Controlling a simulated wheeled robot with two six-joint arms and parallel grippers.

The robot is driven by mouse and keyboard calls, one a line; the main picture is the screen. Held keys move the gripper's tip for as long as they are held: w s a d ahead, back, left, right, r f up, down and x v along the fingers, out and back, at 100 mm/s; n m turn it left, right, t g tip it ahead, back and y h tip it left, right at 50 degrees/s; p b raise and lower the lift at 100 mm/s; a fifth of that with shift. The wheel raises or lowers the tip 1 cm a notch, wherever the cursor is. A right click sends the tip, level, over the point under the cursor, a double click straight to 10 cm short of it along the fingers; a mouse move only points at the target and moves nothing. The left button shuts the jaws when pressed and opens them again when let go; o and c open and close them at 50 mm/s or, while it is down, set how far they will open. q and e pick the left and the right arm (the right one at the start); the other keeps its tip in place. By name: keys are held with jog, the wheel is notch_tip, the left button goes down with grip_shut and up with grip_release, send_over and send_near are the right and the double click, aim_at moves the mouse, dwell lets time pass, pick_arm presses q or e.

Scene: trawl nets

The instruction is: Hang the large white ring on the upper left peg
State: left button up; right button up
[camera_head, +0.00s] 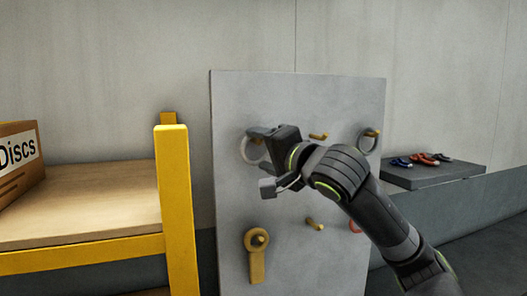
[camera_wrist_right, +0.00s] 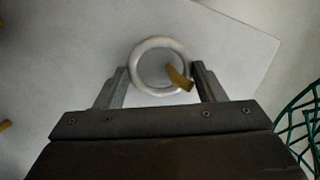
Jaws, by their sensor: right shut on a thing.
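The large white ring (camera_head: 246,150) is in front of the upper left part of the grey peg board (camera_head: 290,95). My right gripper (camera_head: 262,160) is shut on it and hides its right side in the head view. In the right wrist view the ring (camera_wrist_right: 141,50) sits between the two fingers, face-on to the camera. The yellow upper left peg (camera_wrist_right: 178,76) shows within the ring's opening, and its tip overlaps the ring's lower right rim. In the head view this peg is hidden behind the gripper. My left gripper is not in view.
The upper middle peg (camera_head: 318,136) and lower middle peg (camera_head: 315,224) are bare. A yellow post (camera_head: 175,210) stands left of the board; a shelf (camera_head: 435,175) is right.

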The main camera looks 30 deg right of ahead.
jog(key=o, duration=1.1)
jog(key=shift+o, duration=0.2)
jog(key=shift+s, duration=0.1)
jog(key=s+b, duration=1.3)
jog(key=s, duration=0.4)
jog(key=shift+s+d, duration=0.15)
jog(key=shift+d, duration=0.1)
